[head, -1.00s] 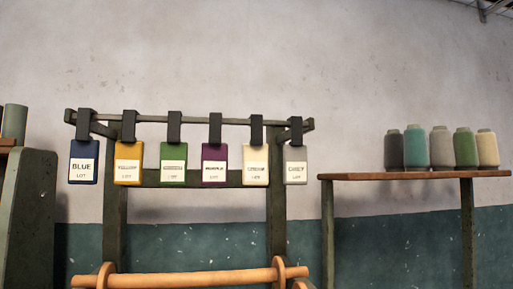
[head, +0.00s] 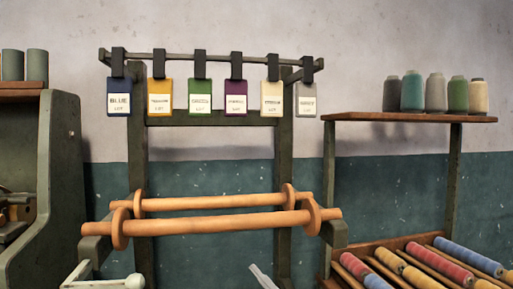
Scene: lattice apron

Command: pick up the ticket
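Several coloured lot tickets hang in a row from black clips on a dark rail. From left to right they are a blue ticket (head: 119,96), a yellow ticket (head: 160,97), a green ticket (head: 200,97), a purple ticket (head: 236,98), a cream ticket (head: 272,99) and a grey ticket (head: 306,99). Each has a white label; only some of the print is legible. The pictures do not show which one is the task's ticket.
Wooden rollers (head: 220,223) cross the frame below the tickets. A shelf (head: 410,117) with thread cones (head: 437,93) stands right, above a rack of coloured spools (head: 468,257). A green cabinet (head: 62,180) stands left.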

